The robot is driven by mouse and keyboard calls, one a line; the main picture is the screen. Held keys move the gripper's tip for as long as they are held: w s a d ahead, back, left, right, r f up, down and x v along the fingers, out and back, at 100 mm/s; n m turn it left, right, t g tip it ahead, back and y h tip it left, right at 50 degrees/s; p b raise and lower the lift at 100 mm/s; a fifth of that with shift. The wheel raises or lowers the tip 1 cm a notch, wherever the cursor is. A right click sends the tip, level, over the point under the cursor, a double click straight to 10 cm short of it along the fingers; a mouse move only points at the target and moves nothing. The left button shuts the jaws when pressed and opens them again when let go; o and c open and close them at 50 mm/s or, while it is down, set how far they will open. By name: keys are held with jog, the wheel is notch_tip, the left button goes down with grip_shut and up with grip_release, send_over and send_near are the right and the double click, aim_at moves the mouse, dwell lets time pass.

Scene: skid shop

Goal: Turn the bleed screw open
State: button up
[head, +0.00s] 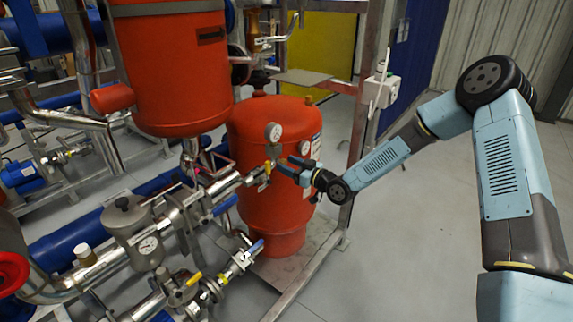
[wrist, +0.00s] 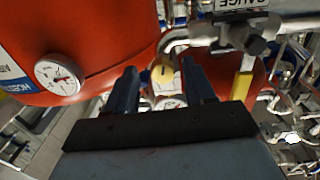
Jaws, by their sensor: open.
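My gripper (head: 289,169) is at the end of the outstretched arm, in front of the red vessel (head: 247,128) and close to the pipe fittings below its gauge. In the wrist view my gripper (wrist: 158,72) is open, with two dark fingers apart and nothing held. A dark grey knob (wrist: 257,45) is on the fitting to the right, above a yellow handle (wrist: 243,86).
A dial gauge (wrist: 59,76) stands left of the fingers. Steel pipework (head: 205,195) with valves crowds the left and front. A steel frame post (head: 360,110) rises right of the vessel. The grey floor (head: 410,250) at right is clear.

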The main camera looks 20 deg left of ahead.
jog(key=v, duration=1.2)
jog(key=shift+d, duration=0.35)
jog(key=shift+w, duration=0.1)
jog(key=w+d+r+m+h, duration=0.2)
jog(key=d+r+h, duration=0.4)
jog(key=d+h, duration=0.55)
jog(key=s+d+r+m+t+h, duration=0.1)
jog(key=s+d+r+m+h, duration=0.4)
jog(key=d+r, duration=0.7)
jog(key=s+d+r+m+g, duration=0.1)
jog(key=s+d+r+m, duration=0.1)
jog(key=s, duration=0.7)
jog(key=s+d+r+m+g, duration=0.1)
jog(key=s+d+r+m, duration=0.1)
jog(key=s+r, duration=0.3)
jog(key=s+d+r+m, duration=0.2)
jog(key=s+d+r, duration=0.1)
jog(key=s, duration=1.1)
jog(key=shift+d+m+g, duration=0.3)
jog(key=shift+d+g, duration=0.1)
jog(key=shift+d, duration=0.45)
